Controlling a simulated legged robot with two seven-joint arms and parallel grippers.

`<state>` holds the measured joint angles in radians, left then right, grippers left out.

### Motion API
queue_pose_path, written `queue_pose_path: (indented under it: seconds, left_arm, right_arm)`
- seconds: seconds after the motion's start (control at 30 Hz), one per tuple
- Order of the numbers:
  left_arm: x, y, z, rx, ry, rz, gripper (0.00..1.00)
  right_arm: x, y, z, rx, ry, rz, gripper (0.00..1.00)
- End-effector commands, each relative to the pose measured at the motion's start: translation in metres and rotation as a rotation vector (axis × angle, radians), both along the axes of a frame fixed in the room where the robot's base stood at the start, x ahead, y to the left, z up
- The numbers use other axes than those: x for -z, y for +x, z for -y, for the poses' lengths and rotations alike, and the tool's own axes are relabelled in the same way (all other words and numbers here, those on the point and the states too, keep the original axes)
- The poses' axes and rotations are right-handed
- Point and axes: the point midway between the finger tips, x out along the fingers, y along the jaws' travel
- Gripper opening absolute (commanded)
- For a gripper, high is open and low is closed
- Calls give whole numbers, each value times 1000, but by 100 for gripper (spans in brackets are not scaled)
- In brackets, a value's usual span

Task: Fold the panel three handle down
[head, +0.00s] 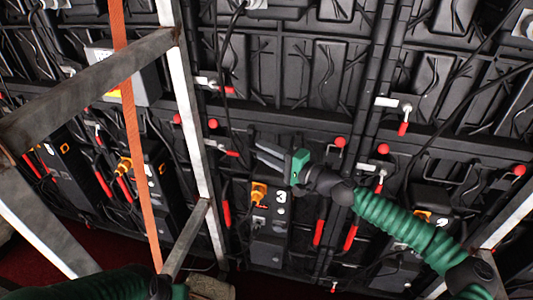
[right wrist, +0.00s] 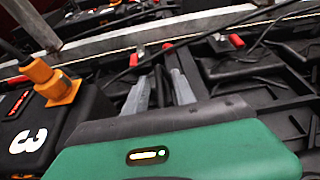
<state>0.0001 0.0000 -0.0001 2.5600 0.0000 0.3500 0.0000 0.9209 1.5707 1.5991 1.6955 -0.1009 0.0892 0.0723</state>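Panel three's dark box, marked with a white 3 (head: 281,197), sits in the middle of the head view and at the left of the right wrist view (right wrist: 28,141). My right gripper (head: 258,150) is just above it, its grey fingers pointing left. The fingers (right wrist: 160,86) are apart, with no red handle between them. A red-tipped handle (head: 232,153) is just left of the fingertips. Other red handles hang left (head: 226,213) and right (head: 319,232) of the box; I cannot tell which is panel three's. My left arm shows at the bottom left; its fingers are not clear.
A grey metal frame (head: 197,150) and an orange strap (head: 133,150) stand in front of the wall on the left. Black cables (head: 226,70) hang across the panels. An orange plug (head: 259,192) sticks out of the box; it also shows in the right wrist view (right wrist: 48,78).

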Motion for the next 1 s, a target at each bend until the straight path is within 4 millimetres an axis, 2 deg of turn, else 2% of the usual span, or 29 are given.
queue_pose_path:
  seconds: [0.17, 0.5, 0.63, 0.8, 1.0]
  left_arm:
    - [-1, 0, 0, 0, 0, 0, 36]
    - [-8, 0, 0, 0, 0, 0, 36]
    - [-10, 0, 0, 0, 0, 0, 36]
    - [-10, 0, 0, 0, 0, 0, 36]
    - [-10, 0, 0, 0, 0, 0, 36]
  right_arm:
    - [0, -10, 14, 4, 0, 0, 32]
    - [2, -73, 87, 5, 0, -1, 32]
    - [3, -93, 109, 3, -1, -1, 32]
    - [4, -107, 123, -1, -2, -2, 32]
    - [4, -109, 124, -2, -2, -2, 32]
